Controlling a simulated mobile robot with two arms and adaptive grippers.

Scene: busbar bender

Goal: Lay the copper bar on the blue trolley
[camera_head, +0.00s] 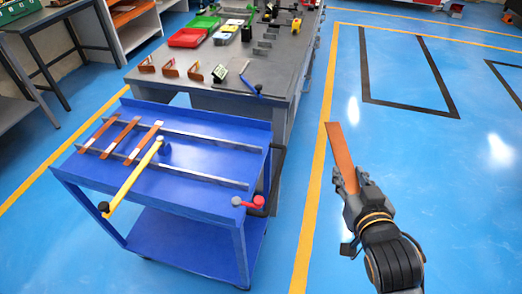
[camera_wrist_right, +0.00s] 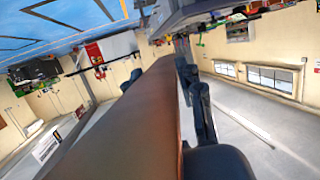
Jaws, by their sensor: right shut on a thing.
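The copper bar (camera_head: 340,153) is in my right gripper (camera_head: 350,188), which is shut on its lower end. The bar points up and slightly left, held over open blue floor to the right of the trolley. In the right wrist view the copper bar (camera_wrist_right: 135,125) fills the middle, with a dark finger (camera_wrist_right: 198,105) against its right side. The blue trolley (camera_head: 190,200) stands at the left, apart from the bar. My left gripper is not in view.
Several copper bars (camera_head: 128,137) lie across two grey rails (camera_head: 190,179) on the trolley. A yellow-handled tool (camera_head: 132,182) and a red-and-black item (camera_head: 250,202) are also there. A grey workbench (camera_head: 215,85) with trays and bent pieces stands behind.

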